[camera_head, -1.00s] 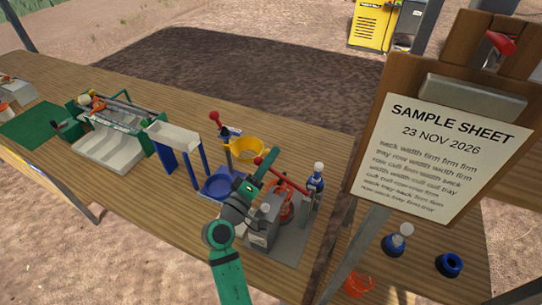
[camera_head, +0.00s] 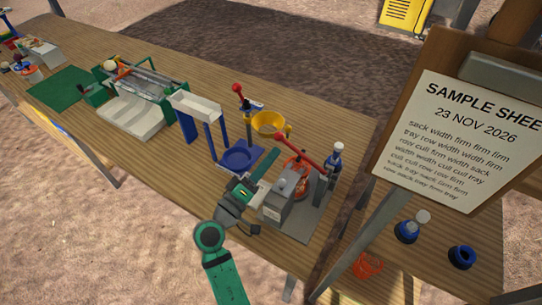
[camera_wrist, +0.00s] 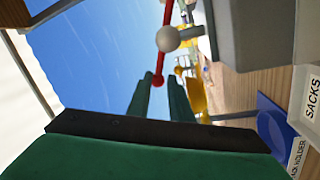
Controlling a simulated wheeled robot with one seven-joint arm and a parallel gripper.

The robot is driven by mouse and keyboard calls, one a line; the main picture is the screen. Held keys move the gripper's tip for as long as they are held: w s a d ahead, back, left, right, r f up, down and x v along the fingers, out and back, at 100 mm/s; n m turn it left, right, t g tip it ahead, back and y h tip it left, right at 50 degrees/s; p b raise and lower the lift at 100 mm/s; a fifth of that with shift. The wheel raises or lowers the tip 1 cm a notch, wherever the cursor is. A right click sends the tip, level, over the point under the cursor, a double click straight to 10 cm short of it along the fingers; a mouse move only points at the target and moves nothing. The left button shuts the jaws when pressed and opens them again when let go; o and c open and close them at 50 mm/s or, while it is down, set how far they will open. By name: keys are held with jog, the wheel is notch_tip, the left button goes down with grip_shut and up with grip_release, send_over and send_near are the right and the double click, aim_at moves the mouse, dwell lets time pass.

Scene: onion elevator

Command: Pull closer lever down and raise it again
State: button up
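The closer appears to be the grey machine (camera_head: 279,204) at the near right end of the bench. Its red lever (camera_head: 298,151) slopes up to the left, and a red ball is at its raised end. My gripper (camera_head: 268,165) is left of the machine, its green fingers pointing up towards the ball. In the wrist view the fingers (camera_wrist: 162,92) look parted, with a red ball (camera_wrist: 158,80) at or just beyond the gap between their tips. I cannot tell whether they touch it.
A pale knob (camera_wrist: 168,38) stands close above the fingers in the wrist view. Left of the machine are a yellow funnel (camera_head: 267,123) and another red-balled lever (camera_head: 237,88). A clipboard sign (camera_head: 462,135) stands at right. A blue-capped bottle (camera_head: 336,157) is behind the machine.

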jog(key=shift+r, duration=0.15)
grip_shut()
notch_tip(320, 180, up, 8)
jog(key=m+y, duration=0.1)
jog(key=m, duration=1.6)
send_over(278, 138)
jog(key=s+d, duration=0.1)
jog(key=d, duration=0.1)
jog(key=a+f, duration=0.2)
jog(key=f, duration=0.1)
jog(key=shift+s+a+f, duration=0.1)
jog(key=shift+s+f, duration=0.05)
jog(key=shift+f, duration=0.25)
